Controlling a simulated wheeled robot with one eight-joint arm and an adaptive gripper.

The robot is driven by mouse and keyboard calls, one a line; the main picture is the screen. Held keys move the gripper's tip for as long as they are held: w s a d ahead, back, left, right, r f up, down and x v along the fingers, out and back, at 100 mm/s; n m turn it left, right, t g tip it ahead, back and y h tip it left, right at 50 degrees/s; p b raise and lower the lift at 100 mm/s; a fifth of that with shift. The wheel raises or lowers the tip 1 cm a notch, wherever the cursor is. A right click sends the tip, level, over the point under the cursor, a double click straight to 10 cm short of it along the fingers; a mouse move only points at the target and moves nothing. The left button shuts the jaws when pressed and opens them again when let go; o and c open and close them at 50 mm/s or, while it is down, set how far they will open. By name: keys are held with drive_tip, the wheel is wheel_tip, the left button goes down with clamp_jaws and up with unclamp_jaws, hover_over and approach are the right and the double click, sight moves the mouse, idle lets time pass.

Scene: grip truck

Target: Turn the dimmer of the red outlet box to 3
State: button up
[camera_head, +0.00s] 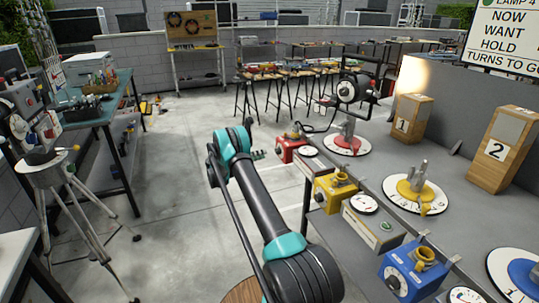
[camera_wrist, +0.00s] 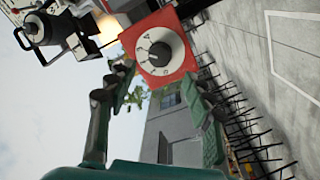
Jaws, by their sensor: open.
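The red outlet box (camera_head: 291,150) sits at the bench's far front edge in the head view. In the wrist view its red face (camera_wrist: 185,67) shows a round white dial (camera_wrist: 147,66) with a dark knob (camera_wrist: 160,51) in the middle. The dial marks are turned and too small to read surely. My gripper (camera_head: 257,152) is just left of the red box in the head view. In the wrist view my gripper (camera_wrist: 158,84) has its two fingers spread, one on each side below the dial. They appear empty and apart from the knob.
A yellow box (camera_head: 335,190) and a blue box (camera_head: 410,272) stand nearer along the bench edge. Round dials with red, yellow and blue centres lie behind them. Wooden blocks marked 1 (camera_head: 412,118) and 2 (camera_head: 500,150) stand further back.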

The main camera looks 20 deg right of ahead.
drive_tip(key=shift+a+f, duration=0.15)
drive_tip(key=shift+a, duration=2.5)
drive_tip(key=s+d+r+n+y, duration=0.35)
drive_tip(key=s+r, duration=0.25)
drive_tip(key=r, duration=0.2)
drive_tip(key=s+a+r+n+t+y, duration=0.1)
drive_tip(key=s+r+y, duration=0.15)
drive_tip(key=s, duration=0.35)
drive_tip(key=s+a+r+n+t+y, duration=0.1)
drive_tip(key=s+y, duration=0.2)
drive_tip(key=s, duration=0.4)
drive_tip(key=s+a+f+y, duration=0.1)
drive_tip(key=s+a+y, duration=0.2)
drive_tip(key=s, duration=0.7)
drive_tip(key=s+a+f+n+t+y, duration=0.1)
drive_tip(key=s+a+f+y, duration=0.1)
drive_tip(key=s+a, duration=0.4)
drive_tip(key=s+a+f+n+y, duration=0.1)
drive_tip(key=s+a+y, duration=0.3)
drive_tip(key=s, duration=1.2)
drive_tip(key=shift+s+a+f+t, duration=0.2)
drive_tip(key=shift+f+t, duration=0.05)
drive_tip(key=shift+t, duration=0.15)
